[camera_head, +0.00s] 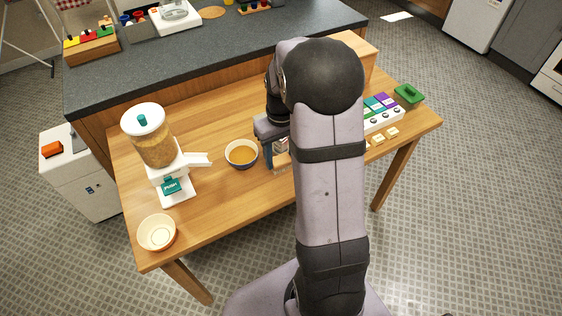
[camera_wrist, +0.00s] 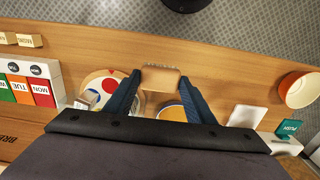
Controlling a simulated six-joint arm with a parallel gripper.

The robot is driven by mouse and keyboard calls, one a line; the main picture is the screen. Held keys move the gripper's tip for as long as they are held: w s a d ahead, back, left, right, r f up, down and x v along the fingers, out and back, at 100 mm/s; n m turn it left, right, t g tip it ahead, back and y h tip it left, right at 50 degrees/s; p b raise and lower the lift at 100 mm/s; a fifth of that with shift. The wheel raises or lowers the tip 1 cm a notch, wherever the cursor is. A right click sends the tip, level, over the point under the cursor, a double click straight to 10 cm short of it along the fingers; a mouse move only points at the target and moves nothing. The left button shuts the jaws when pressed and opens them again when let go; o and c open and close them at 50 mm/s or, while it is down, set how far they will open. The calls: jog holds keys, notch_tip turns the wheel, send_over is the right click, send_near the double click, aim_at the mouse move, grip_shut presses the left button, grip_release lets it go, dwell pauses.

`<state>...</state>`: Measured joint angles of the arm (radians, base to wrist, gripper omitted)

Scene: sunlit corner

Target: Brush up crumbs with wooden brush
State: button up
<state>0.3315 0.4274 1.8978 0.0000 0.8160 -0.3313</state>
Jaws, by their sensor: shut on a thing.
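In the wrist view my gripper (camera_wrist: 160,80) has its two blue fingers on either side of a small wooden brush (camera_wrist: 161,76), shut on it. The brush is close above or on the wooden table (camera_wrist: 230,70); I cannot tell whether it touches. In the head view my gripper (camera_head: 272,160) is low over the table, right of a blue-rimmed bowl with amber contents (camera_head: 241,154). My arm hides much of the area there. I cannot make out any crumbs.
A cereal dispenser (camera_head: 152,145) and an empty orange-and-white bowl (camera_head: 157,232) stand at the left. A pill organizer (camera_head: 383,119), small labelled blocks (camera_head: 378,139) and a green container (camera_head: 408,95) are at the right. A plate with coloured spots (camera_wrist: 98,80) lies beside the brush.

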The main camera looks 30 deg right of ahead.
jog(key=shift+r, duration=0.1)
jog(key=shift+o, duration=1)
jog(key=shift+w+a+r, duration=0.1)
jog(key=shift+a+r, duration=0.05)
jog(key=shift+a, duration=0.1)
jog(key=shift+c, duration=0.4)
jog(key=s+a+n+p, duration=0.3)
jog(key=a+n+p, duration=0.45)
jog(key=a, duration=1.15)
jog(key=shift+n, duration=0.75)
jog(key=w, duration=0.1)
jog(key=w+f+p, duration=0.1)
jog(key=w+a+f, duration=0.1)
jog(key=w, duration=0.1)
jog(key=shift+w+f, duration=0.1)
jog(key=shift+f, duration=0.1)
jog(key=shift+d, duration=0.1)
